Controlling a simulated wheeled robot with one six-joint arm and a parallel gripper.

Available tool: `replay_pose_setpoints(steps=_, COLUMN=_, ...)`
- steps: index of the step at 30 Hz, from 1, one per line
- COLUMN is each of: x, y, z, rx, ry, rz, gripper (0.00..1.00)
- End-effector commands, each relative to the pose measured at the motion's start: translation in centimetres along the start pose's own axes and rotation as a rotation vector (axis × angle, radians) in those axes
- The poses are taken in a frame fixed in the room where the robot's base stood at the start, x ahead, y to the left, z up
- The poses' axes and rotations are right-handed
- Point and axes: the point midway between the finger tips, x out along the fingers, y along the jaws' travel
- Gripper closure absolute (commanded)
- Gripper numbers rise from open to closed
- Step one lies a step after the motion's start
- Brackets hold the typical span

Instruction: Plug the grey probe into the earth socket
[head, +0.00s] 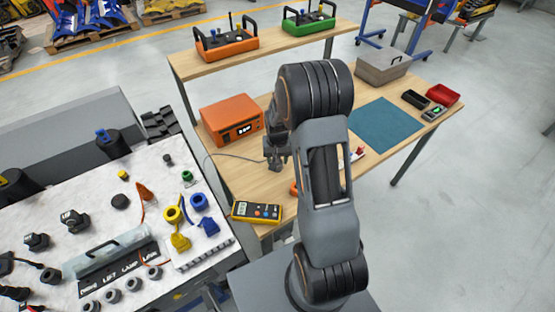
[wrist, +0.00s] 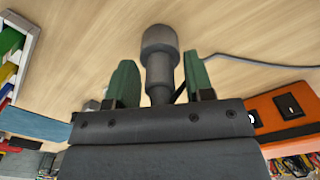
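The grey probe (wrist: 160,50) shows in the wrist view between the two green fingers of my gripper (wrist: 161,80). It is a stepped cylinder with its wide end pointing away past the fingertips; its thin end runs back toward the palm. A grey cable (wrist: 265,63) runs off to the right. In the head view my gripper (head: 275,155) is over the wooden bench beside the orange instrument; the probe is too small to make out there. I cannot tell which fitting is the earth socket.
The orange instrument (head: 231,120) with a lit display stands behind my gripper. A yellow meter (head: 257,211) lies in front on the bench (head: 226,174). A white panel (head: 95,193) with several connectors, including a green one (head: 187,176), is at left. A blue-green mat (head: 385,123) is clear.

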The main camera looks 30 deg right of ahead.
Motion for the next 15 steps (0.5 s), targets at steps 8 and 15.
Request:
replay_pose_setpoints(steps=8, x=-0.01, y=-0.01, z=0.01, rx=0.0, ry=0.0, rz=0.0, gripper=0.78)
replay_pose_setpoints(steps=15, x=-0.02, y=-0.01, z=0.0, rx=0.0, ry=0.0, rz=0.0, gripper=1.0)
